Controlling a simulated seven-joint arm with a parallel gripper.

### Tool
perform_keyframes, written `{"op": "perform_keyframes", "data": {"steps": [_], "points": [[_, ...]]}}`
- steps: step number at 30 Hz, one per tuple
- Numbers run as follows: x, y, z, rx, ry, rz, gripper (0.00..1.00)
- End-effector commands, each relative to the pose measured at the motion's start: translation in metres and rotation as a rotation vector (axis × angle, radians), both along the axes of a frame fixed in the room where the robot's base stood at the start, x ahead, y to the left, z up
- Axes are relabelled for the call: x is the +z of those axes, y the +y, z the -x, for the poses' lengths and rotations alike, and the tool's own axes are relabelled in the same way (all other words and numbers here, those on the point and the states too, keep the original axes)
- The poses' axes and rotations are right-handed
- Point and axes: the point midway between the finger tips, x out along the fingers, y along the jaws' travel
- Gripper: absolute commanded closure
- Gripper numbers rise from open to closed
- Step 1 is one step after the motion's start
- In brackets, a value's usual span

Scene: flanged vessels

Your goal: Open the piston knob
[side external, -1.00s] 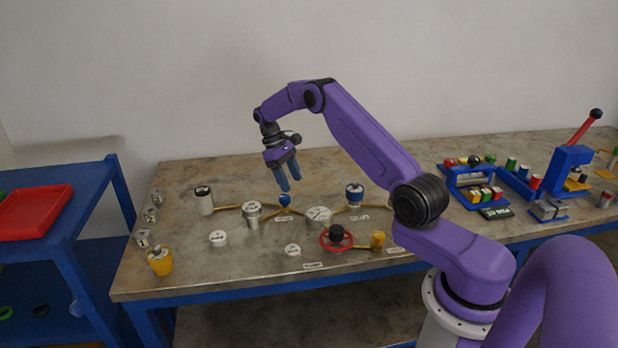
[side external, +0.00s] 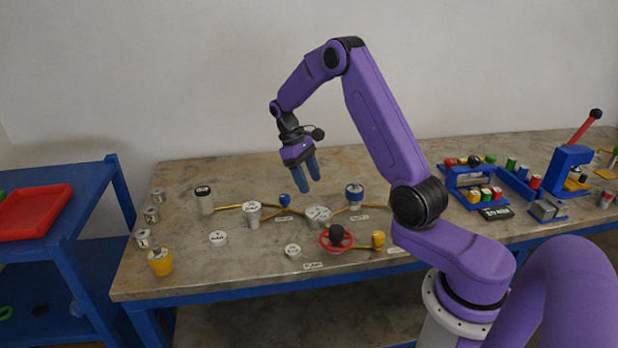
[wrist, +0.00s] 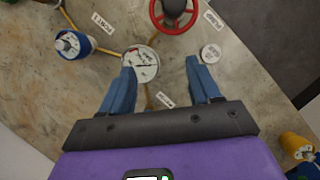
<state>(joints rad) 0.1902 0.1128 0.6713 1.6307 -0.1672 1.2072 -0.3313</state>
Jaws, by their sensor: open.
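My gripper (side external: 310,184) is open and empty, fingers pointing down, in the air above the back middle of the bench. The knob candidates are a small blue knob (side external: 285,200), a blue-and-white cylinder (side external: 355,193), also in the wrist view (wrist: 70,43), and a red handwheel with a black ball (side external: 337,237), also in the wrist view (wrist: 172,12). The small labels are hard to read, so I cannot tell which is the piston knob. None is touched by my gripper.
A round flanged vessel (side external: 318,213) sits below my gripper, joined by brass pipes to another vessel (side external: 252,215). Loose white lids (side external: 218,238) and a yellow cup (side external: 160,262) stand nearer the front. A rack of coloured cylinders (side external: 475,188) is at the right.

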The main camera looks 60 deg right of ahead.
Motion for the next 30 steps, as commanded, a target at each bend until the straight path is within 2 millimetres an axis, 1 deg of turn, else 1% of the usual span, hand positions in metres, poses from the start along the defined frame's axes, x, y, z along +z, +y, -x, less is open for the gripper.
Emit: {"op": "perform_keyframes", "data": {"steps": [7,12,14,17,20,21,24,27,30], "points": [[0.001,0.001,0.004,0.0,0.0,0.0,0.38],[0.001,0.001,0.003,0.0,-0.001,0.0,0.37],[0.002,0.0,0.0,-0.001,-0.01,-0.001,0.37],[0.006,-0.006,-0.018,-0.005,-0.059,-0.007,0.37],[0.013,-0.016,-0.048,-0.01,-0.146,-0.02,0.37],[0.018,-0.021,-0.06,-0.01,-0.184,-0.024,0.37],[0.029,-0.032,-0.089,-0.009,-0.273,-0.034,0.37],[0.038,-0.04,-0.109,-0.005,-0.342,-0.04,0.37],[0.045,-0.045,-0.12,-0.002,-0.38,-0.044,0.37]]}}
